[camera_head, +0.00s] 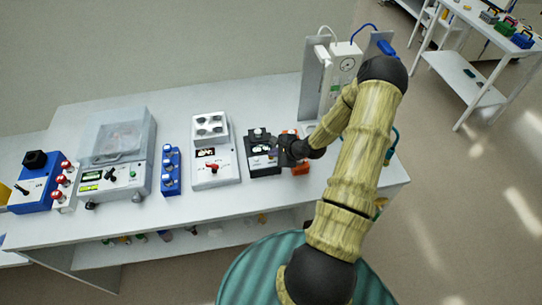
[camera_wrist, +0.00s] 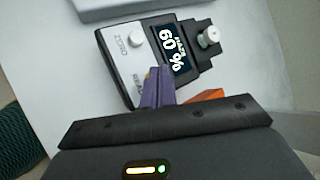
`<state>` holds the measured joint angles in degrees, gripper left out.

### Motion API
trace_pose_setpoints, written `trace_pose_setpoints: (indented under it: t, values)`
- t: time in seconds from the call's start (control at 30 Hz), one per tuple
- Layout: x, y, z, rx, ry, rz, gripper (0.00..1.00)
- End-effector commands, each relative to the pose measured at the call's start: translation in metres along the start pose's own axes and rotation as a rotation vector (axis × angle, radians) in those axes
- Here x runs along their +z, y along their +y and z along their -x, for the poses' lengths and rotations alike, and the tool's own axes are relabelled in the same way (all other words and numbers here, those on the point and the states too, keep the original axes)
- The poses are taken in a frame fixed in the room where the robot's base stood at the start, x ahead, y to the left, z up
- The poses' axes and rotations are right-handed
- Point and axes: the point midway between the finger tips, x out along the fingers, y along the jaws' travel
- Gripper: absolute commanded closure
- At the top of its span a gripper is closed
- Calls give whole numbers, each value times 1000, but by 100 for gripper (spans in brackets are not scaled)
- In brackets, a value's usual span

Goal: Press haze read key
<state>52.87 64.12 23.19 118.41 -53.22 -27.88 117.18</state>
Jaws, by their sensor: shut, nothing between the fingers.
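The haze meter (camera_head: 261,168) is a black instrument on the bench, left of my gripper (camera_head: 274,154) in the head view. In the wrist view the haze meter (camera_wrist: 205,77) shows a dark display (camera_wrist: 173,46) reading 60 % with HAZE beside it. Its silver panel carries a round white key (camera_wrist: 135,40) beside the word ZERO. The word READ stands lower on the panel, and the read key there is hidden behind my fingertips. My gripper (camera_wrist: 153,74) is shut and empty, its purple fingers over the READ end of the panel. I cannot tell whether they touch the key.
An orange object (camera_head: 301,167) stands close to the right of the meter. A white instrument with a red knob (camera_head: 211,167) stands to its left, then a blue block (camera_head: 171,171) and a clear-lidded balance (camera_head: 118,140). The bench front edge is clear.

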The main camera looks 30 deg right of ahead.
Motion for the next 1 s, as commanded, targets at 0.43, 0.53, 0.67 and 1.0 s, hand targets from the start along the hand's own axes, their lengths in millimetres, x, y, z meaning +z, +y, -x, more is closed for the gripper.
trace_pose_setpoints:
  t: [0.43, 0.53, 0.67, 1.0]
  values:
    - [3, -3, 4, 0, 0, 0, 100]
    - [5, -5, 7, 0, 0, 0, 100]
    - [8, -8, 11, 0, 0, -1, 100]
    - [8, -8, 11, 0, 0, 0, 100]
